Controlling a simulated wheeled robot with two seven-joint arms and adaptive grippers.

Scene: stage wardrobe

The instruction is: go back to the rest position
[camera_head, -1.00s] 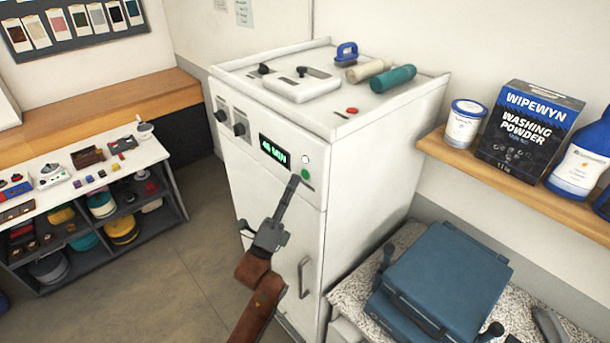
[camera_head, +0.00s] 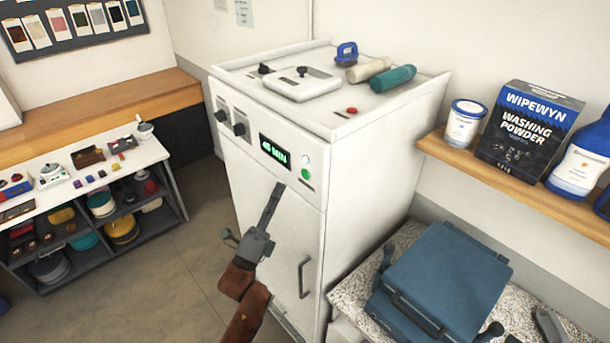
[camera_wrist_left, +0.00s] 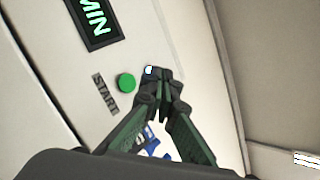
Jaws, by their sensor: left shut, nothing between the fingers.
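My left gripper (camera_head: 281,186) is shut and empty, its fingers together and pointing up in front of the white cabinet machine (camera_head: 375,165). In the head view its tips lie just below and left of the green button (camera_head: 305,174) and below the lit display (camera_head: 275,151). In the left wrist view the shut fingertips (camera_wrist_left: 160,75) appear beside the green button (camera_wrist_left: 126,83), which is marked START. Whether the tips touch the panel is hard to tell, but the button is uncovered. My right gripper is not in view.
A blue case (camera_head: 440,275) lies on the speckled counter at the lower right. A wooden shelf (camera_head: 545,192) holds the washing powder box (camera_head: 525,130) and a blue bottle (camera_head: 583,160). Bottles lie on the machine's top. Open floor (camera_head: 165,280) is at the left.

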